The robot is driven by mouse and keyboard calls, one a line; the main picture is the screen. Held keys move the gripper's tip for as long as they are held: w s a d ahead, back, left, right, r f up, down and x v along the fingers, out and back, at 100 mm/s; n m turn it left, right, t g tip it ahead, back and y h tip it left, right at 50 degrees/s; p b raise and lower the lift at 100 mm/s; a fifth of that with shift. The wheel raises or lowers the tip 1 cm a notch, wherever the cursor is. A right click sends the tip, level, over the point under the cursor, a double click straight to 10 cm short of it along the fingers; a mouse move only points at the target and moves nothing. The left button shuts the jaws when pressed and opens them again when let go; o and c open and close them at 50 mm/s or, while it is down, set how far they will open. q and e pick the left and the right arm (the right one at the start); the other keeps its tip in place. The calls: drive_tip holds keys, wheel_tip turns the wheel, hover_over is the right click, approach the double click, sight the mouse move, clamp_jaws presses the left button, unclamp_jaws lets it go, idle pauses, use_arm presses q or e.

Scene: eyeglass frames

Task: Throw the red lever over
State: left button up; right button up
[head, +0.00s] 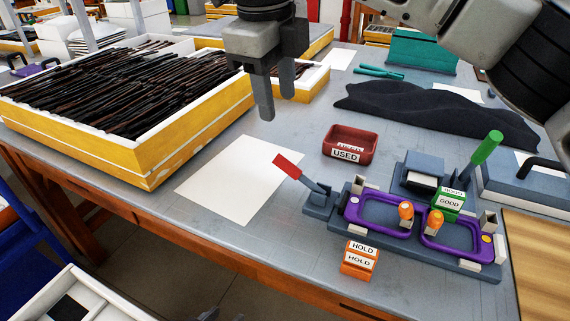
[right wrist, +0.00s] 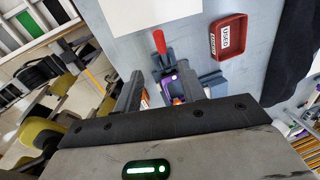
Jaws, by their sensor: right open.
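The red lever (head: 287,166) has a flat red handle on a grey arm. It leans up to the left from a blue-grey pivot block (head: 320,203) at the left end of the fixture, over the white sheet's edge. The fixture holds a purple eyeglass frame (head: 427,257) with orange knobs at its middle. The gripper's body hides much of the fixture.
A red USED tray (head: 350,154) sits behind the lever. A yellow-sided crate (head: 190,140) of dark frames stands left. The white sheet (head: 238,185) is bare.

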sight(285, 161)
use_arm(q)
drive_tip(key=f, duration=0.1)
drive_tip(key=f+b, duration=0.1)
drive_tip(key=f, duration=0.1)
drive_tip(key=shift+w+d+f+g+b, duration=0.1)
drive_tip(key=shift+d+f+g+b, duration=0.2)
drive_tip(key=shift+d+b, duration=0.1)
use_arm(e)
drive_tip(key=f, duration=0.4)
drive_tip(key=w+f, duration=0.1)
drive_tip(key=f, duration=0.4)
drive_tip(key=w+d+f, duration=0.1)
drive_tip(key=f, duration=0.3)
drive_tip(key=shift+w+f, duration=0.1)
drive_tip(key=shift+f, duration=0.15)
use_arm(q)
drive_tip(key=shift+r, duration=0.1)
use_arm(e)
clamp_jaws()
